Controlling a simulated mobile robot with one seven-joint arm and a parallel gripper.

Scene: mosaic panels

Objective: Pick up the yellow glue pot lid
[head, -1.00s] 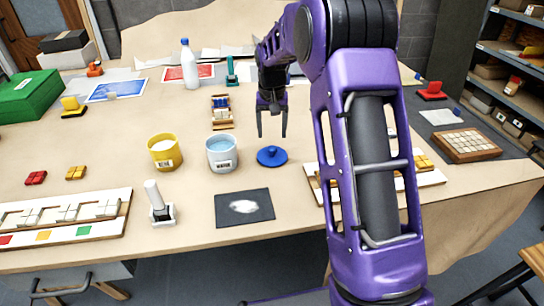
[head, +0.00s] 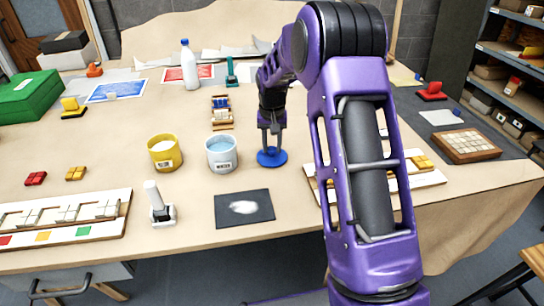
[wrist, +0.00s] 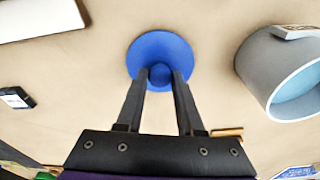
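A blue lid (head: 272,161) with a round knob lies flat on the table, right of the pots. In the wrist view, the lid (wrist: 160,48) is at top centre. My gripper (head: 271,148) points down over it, and its fingertips (wrist: 160,73) are drawn in on both sides of the knob. They appear to touch it. The yellow glue pot (head: 153,155) stands open on the left with whitish contents. I see no yellow lid. A grey pot (head: 233,160) with light-blue contents stands open close to the blue lid; it also shows in the wrist view (wrist: 269,85).
A dark mat (head: 225,212) with a white smear lies in front, beside a white-handled tool (head: 155,198). A small tile rack (head: 221,112) is behind the pots. A panel (head: 428,178) lies right, partly behind my arm. Another panel (head: 90,229) is at the left.

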